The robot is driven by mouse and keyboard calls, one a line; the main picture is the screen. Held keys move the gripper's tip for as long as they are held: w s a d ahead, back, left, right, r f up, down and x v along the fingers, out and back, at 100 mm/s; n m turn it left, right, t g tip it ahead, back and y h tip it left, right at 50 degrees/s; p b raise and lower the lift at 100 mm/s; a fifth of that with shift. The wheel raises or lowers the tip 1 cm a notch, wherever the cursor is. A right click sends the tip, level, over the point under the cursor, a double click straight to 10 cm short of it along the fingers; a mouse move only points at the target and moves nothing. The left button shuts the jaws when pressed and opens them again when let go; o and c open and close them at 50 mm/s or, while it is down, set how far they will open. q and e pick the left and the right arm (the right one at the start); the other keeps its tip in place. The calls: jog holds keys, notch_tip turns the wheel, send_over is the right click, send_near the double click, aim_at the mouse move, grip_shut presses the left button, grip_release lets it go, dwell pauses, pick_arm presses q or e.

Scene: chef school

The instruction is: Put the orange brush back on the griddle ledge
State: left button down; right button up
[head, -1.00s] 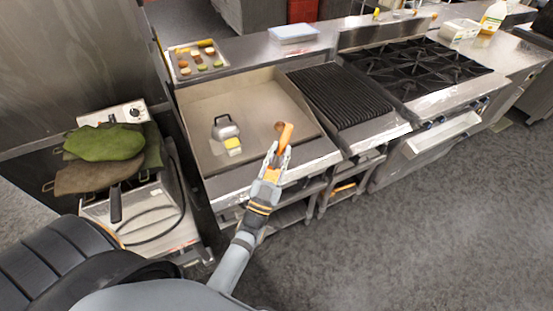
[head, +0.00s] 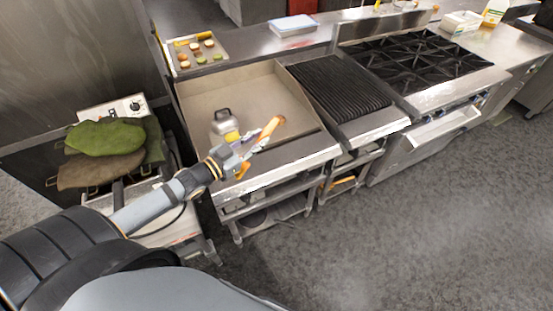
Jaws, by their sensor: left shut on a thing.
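The orange brush (head: 270,127) is in my left gripper (head: 254,149), in the middle of the head view. The gripper is shut on it, and the brush's orange end points up and right over the griddle's front right part. The griddle (head: 247,93) is a flat plate with low walls. Its front ledge (head: 290,157) is a steel strip, and the gripper is over its left part. I cannot tell whether the brush touches the griddle. My right gripper is not in view.
A metal press (head: 224,122) stands on the griddle close left of the gripper, with a yellow item (head: 232,137) before it. Green oven mitts (head: 105,140) lie on the fryer at left. A black grill grate (head: 338,88) adjoins at right. A food tray (head: 197,52) is behind.

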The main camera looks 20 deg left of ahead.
pick_arm(q)
jog(key=shift+a+f+n+g+y, duration=0.2)
jog(key=shift+f+n+g+y, duration=0.15)
jog(key=shift+f, duration=0.75)
jog(key=shift+s+d+f+n+y, duration=0.1)
jog(key=shift+s+f+n+y, duration=0.25)
jog(key=shift+f, duration=0.3)
jog(key=s+d+f+n+g+y, duration=0.2)
jog(key=s+f+y, duration=0.3)
jog(key=s+f, duration=0.3)
jog(key=shift+s+d+f+n+g, duration=0.4)
jog(key=shift+s+n+g, duration=0.25)
jog(key=shift+s+n, duration=0.25)
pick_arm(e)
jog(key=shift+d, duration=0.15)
pick_arm(q)
jog(key=shift+w+a+r+m+g+h, duration=0.2)
jog(key=shift+a+m+g+h, duration=0.15)
jog(key=shift+a+g, duration=0.25)
jog(key=shift+w+a+r+m+g+h, duration=0.1)
jog(key=shift+w+a+m+g+h, duration=0.05)
jog(key=shift+a+m+g+h, duration=0.35)
jog(key=shift+w+a+r+m+g+h, duration=0.1)
jog(key=shift+w+a+m+g+h, duration=0.15)
jog(key=shift+a+g, duration=0.4)
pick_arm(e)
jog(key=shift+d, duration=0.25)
pick_arm(q)
jog(key=shift+a+r, duration=0.1)
